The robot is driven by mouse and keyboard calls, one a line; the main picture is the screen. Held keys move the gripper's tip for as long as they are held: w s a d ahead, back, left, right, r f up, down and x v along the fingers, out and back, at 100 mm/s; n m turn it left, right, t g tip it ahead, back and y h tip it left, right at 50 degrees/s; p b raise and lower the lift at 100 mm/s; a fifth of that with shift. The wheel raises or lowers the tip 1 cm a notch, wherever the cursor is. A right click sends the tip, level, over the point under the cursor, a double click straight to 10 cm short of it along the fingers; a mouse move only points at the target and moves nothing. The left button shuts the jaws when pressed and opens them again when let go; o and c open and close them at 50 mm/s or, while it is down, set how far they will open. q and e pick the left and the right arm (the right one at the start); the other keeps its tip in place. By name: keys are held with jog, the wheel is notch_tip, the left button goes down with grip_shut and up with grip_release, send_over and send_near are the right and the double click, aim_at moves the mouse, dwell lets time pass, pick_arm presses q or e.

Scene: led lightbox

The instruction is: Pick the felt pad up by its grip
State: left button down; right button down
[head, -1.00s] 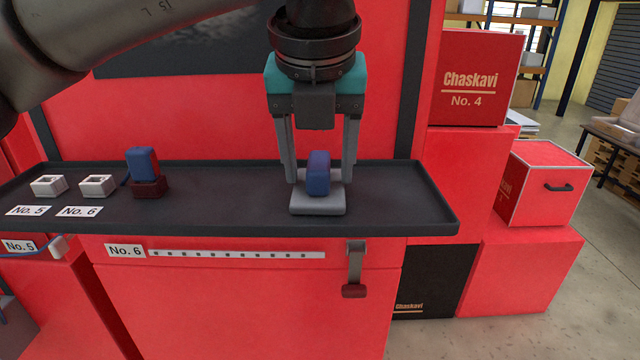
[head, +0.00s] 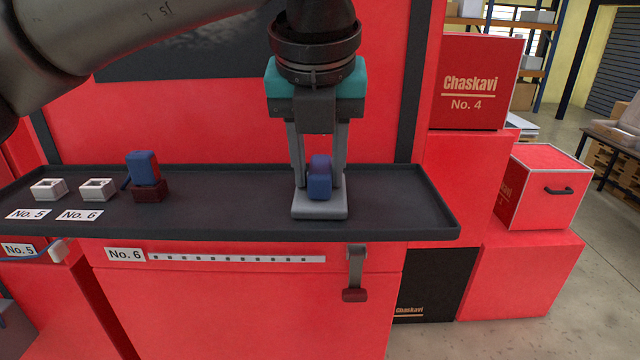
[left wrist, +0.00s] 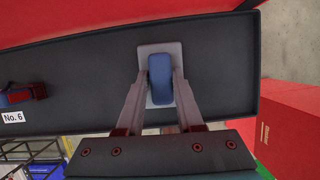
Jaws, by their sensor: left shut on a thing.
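The felt pad's blue grip (head: 320,178) stands upright over a light grey base (head: 320,209) on the dark shelf, right of the middle. My left gripper (head: 319,186) reaches down from above, its two fingers shut on the blue grip, one on each side. The left wrist view shows the blue grip (left wrist: 161,78) between the fingertips, with the pale base (left wrist: 146,56) behind it. The base appears to rest on the shelf. The pad's underside is hidden. My right gripper is not in view.
A second blue block (head: 143,167) sits on a dark red base at the left of the shelf. Two white square holders (head: 98,189) stand farther left behind number labels. The shelf (head: 240,200) has a raised rim. Its middle and right end are clear.

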pick_arm(q)
jog(key=shift+s+f, duration=0.1)
jog(key=shift+f, duration=0.3)
jog(key=shift+w+r+p, duration=0.25)
jog(key=shift+r+p, duration=0.25)
jog(key=shift+r, duration=0.3)
jog(key=shift+r+p, duration=0.6)
jog(key=shift+r, duration=0.8)
jog(key=shift+r+p, duration=1.1)
jog(key=shift+r, duration=0.95)
jog(key=shift+r+p, duration=2.45)
jog(key=shift+r, duration=1.4)
notch_tip(320, 180, up, 8)
send_over(320, 160)
jog(key=s, duration=0.1)
jog(key=shift+s+p, duration=0.1)
jog(key=shift+p, duration=0.2)
